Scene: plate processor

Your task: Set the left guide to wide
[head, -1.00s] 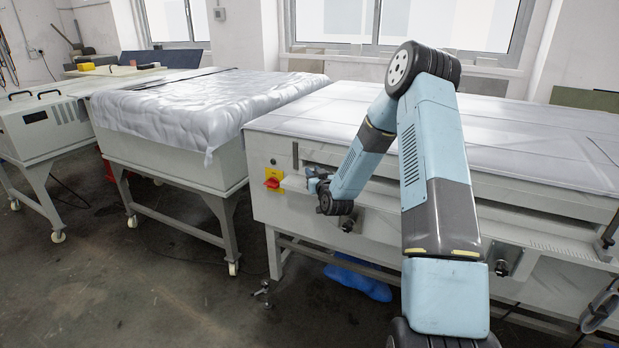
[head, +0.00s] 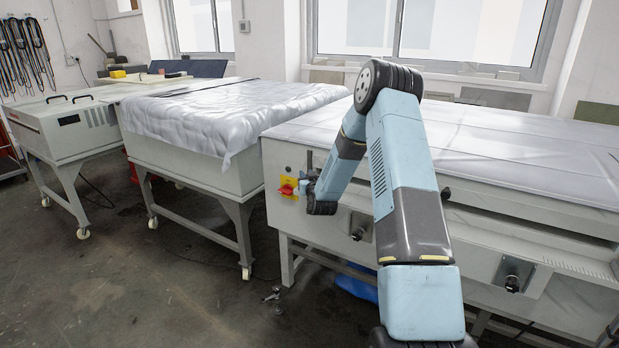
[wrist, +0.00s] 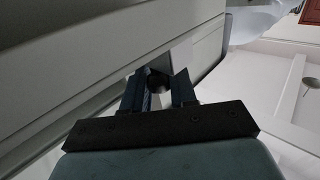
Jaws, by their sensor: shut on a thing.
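The plate processor (head: 300,215) is the pale grey machine with a long slot along its front. My gripper (head: 308,188) is at the left end of this slot, just right of the red and yellow switch. In the wrist view, my gripper (wrist: 160,84) is shut on a dark round knob (wrist: 158,79), which I take to be the left guide's. My fingers hide its sides, and its exact place along the slot is hard to tell. Another dark knob (head: 446,193) shows farther right along the slot, just past my arm.
The red and yellow switch (head: 288,188) is close to my gripper's left. Black knobs on metal plates (head: 361,228) (head: 513,274) stick out from the lower front panel. A sheet-covered table (head: 190,165) stands to the left. The floor in front is mostly clear.

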